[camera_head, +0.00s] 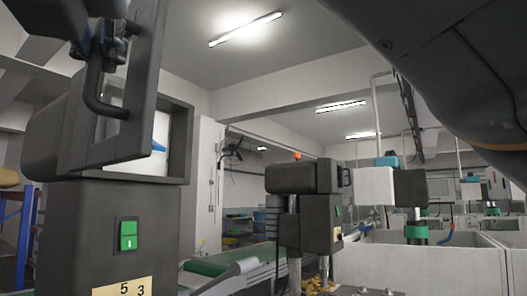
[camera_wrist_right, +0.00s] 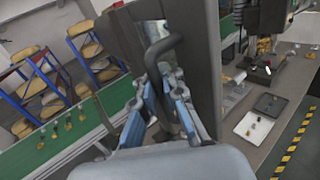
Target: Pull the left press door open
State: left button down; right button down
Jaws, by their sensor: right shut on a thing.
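The left press (camera_head: 85,215) stands at the left of the head view, a dark housing with a green switch and a "5 3" label. Its dark framed door (camera_head: 147,62) stands at an angle to the housing, and part of the opening behind it shows. The door carries a dark bar handle (camera_head: 92,88). My right gripper (camera_head: 92,42) is at the upper part of this handle. In the right wrist view its blue-padded fingers (camera_wrist_right: 168,105) are shut around the handle (camera_wrist_right: 160,48), beside the door (camera_wrist_right: 198,60). My left gripper is not in view.
A second dark press (camera_head: 305,180) stands farther back, beside a green conveyor (camera_head: 262,275). White cabinets (camera_head: 420,262) are at the right. The right wrist view shows a blue rack (camera_wrist_right: 95,50) and a white tray (camera_wrist_right: 262,118).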

jog(key=c, duration=1.7)
grip_release()
jog(key=shift+s, duration=0.1)
jog(key=shift+s+d+r, duration=0.1)
jog(key=shift+s+d, duration=0.1)
jog(key=shift+d, duration=0.05)
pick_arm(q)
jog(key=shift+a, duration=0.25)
pick_arm(e)
jog(key=v, duration=1.2)
jog(key=shift+s, duration=0.3)
jog(key=shift+w, duration=0.15)
